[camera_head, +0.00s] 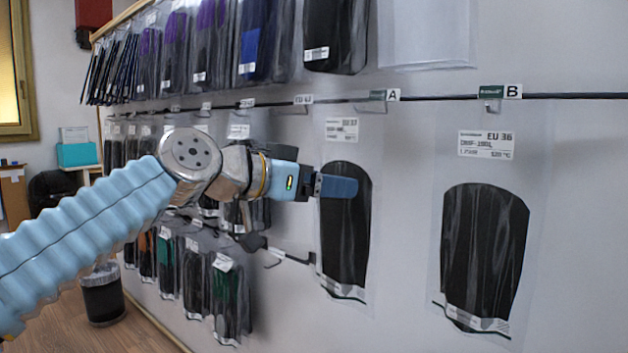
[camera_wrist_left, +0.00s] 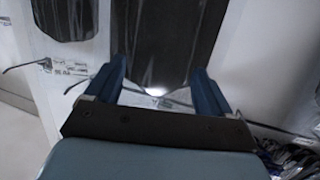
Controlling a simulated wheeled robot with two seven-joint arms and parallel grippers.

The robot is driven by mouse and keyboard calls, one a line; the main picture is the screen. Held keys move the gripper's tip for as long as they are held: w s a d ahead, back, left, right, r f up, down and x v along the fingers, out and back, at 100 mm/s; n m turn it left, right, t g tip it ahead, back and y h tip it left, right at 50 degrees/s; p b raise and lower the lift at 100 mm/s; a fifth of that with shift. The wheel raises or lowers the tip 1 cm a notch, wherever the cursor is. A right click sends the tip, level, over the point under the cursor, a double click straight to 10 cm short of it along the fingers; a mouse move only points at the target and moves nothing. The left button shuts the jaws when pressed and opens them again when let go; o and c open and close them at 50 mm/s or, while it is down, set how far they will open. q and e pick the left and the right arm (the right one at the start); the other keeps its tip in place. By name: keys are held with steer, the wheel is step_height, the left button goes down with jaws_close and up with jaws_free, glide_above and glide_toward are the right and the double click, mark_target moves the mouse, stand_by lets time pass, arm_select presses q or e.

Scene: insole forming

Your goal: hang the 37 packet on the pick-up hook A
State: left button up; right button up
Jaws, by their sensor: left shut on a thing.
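The 37 packet (camera_head: 345,240), a clear sleeve with a black insole and a white label reading EU 37, hangs upright in front of the wall. My left gripper (camera_head: 338,187) is shut on it, its blue fingers across the upper part of the insole in the head view. In the left wrist view the fingers (camera_wrist_left: 160,90) stand on both sides of the dark insole (camera_wrist_left: 165,45). Pick-up hook A (camera_head: 378,97) is on the dark rail, just above and right of the packet's top. I cannot tell whether the packet touches the hook. My right gripper is not in view.
An EU 36 packet (camera_head: 485,250) hangs below hook B (camera_head: 492,105), to the right. Rows of packets (camera_head: 210,45) fill the wall at upper left, with more below (camera_head: 195,280). A bare lower hook (camera_head: 275,258) sticks out near the held packet. A bin (camera_head: 103,295) stands on the floor.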

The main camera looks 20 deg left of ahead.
arm_select(q)
steer(key=shift+w+d+f+p, duration=0.1)
steer(key=shift+w+d+p, duration=0.25)
steer(key=shift+w, duration=0.6)
steer(key=shift+w+d+p, duration=0.2)
steer(key=shift+w+d, duration=0.15)
steer(key=shift+w, duration=0.6)
steer(key=shift+w+d+f+b, duration=0.2)
steer(key=shift+w+f+b, duration=0.3)
steer(key=shift+w+b, duration=0.1)
